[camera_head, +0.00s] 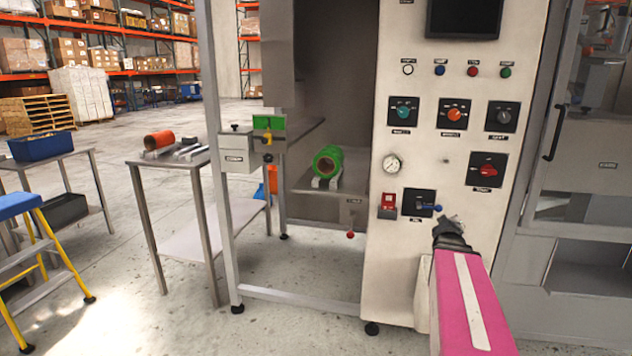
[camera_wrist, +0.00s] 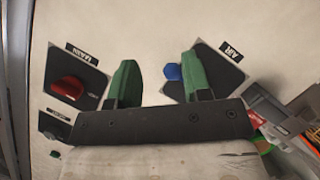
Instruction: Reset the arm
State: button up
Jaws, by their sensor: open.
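My gripper (camera_head: 449,222) is in front of the white control panel (camera_head: 440,60), just below and right of the black plate with the blue lever (camera_head: 428,207). In the wrist view my gripper (camera_wrist: 158,72) is open, with its two green-padded fingers apart and only bare panel between them. In that view the blue handle (camera_wrist: 173,72) on the plate marked AIR is close beside the right finger. The red switch (camera_wrist: 68,88) marked MAIN is left of the fingers. Whether a finger touches the blue handle I cannot tell.
A green roll (camera_head: 327,161) lies in the machine's open bay. A side table (camera_head: 170,180) with an orange roll (camera_head: 159,140) stands left of it. A blue-topped step stool (camera_head: 18,205) is at far left. A glazed cabinet (camera_head: 590,180) is at right. Open floor lies in front.

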jog(key=s+a+f+m+g+y, duration=0.1)
jog(key=s+a+f+g, duration=0.3)
jog(key=a, duration=0.5)
jog(key=s+a+f+m+g+y, duration=0.1)
jog(key=s+a+f+g+y, duration=0.2)
jog(key=s+a+f, duration=0.5)
jog(key=s+a+f+g+y, duration=0.3)
jog(key=s+a+f+g, duration=0.2)
jog(key=a+f, duration=0.3)
jog(key=s+a, duration=0.1)
jog(key=a, duration=0.3)
jog(key=shift+s+a+f+m, duration=0.2)
jog(key=shift+s+f+m, duration=0.1)
jog(key=shift+f+m, duration=0.1)
